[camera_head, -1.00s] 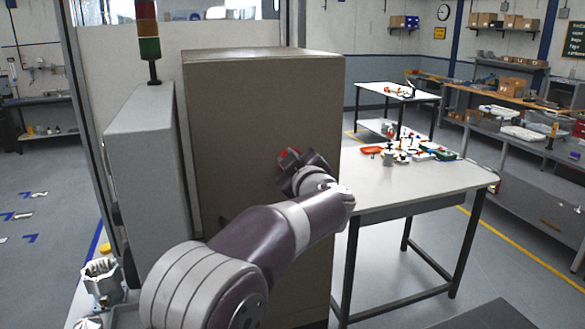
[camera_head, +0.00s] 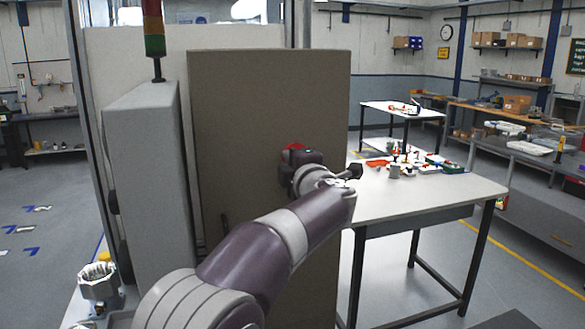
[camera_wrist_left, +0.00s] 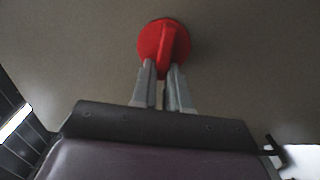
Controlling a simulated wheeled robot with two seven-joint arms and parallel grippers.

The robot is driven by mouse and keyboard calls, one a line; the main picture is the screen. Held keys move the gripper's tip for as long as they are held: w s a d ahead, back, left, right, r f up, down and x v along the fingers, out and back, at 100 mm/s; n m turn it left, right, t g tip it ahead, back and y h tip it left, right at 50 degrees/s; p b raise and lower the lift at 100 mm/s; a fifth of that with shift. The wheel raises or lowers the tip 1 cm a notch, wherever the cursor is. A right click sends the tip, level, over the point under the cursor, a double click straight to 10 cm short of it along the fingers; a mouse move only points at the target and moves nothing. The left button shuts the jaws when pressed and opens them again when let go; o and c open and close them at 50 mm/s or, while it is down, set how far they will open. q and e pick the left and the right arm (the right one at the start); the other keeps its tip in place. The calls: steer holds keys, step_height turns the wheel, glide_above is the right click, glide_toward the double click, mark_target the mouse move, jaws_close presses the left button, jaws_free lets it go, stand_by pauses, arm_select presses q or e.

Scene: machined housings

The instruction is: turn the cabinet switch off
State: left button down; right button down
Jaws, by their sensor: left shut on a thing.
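The red rotary switch (camera_wrist_left: 153,38) sits on the front face of the tall grey-brown cabinet (camera_head: 262,100). In the left wrist view its raised handle bar stands close to upright in the picture. My left gripper (camera_wrist_left: 165,72) is at the switch, its two grey fingers on either side of the handle's lower end, shut on it. In the head view only the top of the red switch (camera_head: 293,147) shows above my left gripper (camera_head: 296,158); the fingertips are hidden there. My right gripper is not in view.
A lighter grey box (camera_head: 150,180) with a signal tower (camera_head: 153,30) stands left of the cabinet. A white table (camera_head: 420,200) with small parts stands close on the right. A machined housing (camera_head: 98,282) sits at lower left.

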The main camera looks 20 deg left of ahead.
arm_select(q)
steer(key=shift+f+n, duration=0.3)
steer(key=shift+n, duration=0.1)
steer(key=c, duration=1.1)
jaws_free()
steer(key=shift+s, duration=0.1)
steer(key=shift+s+a+r, duration=0.1)
steer(key=shift+a+r, duration=0.05)
steer(key=b+v, duration=0.4)
steer(key=v, duration=0.8)
steer(key=shift+s+d, duration=0.2)
steer(key=shift+s, duration=0.05)
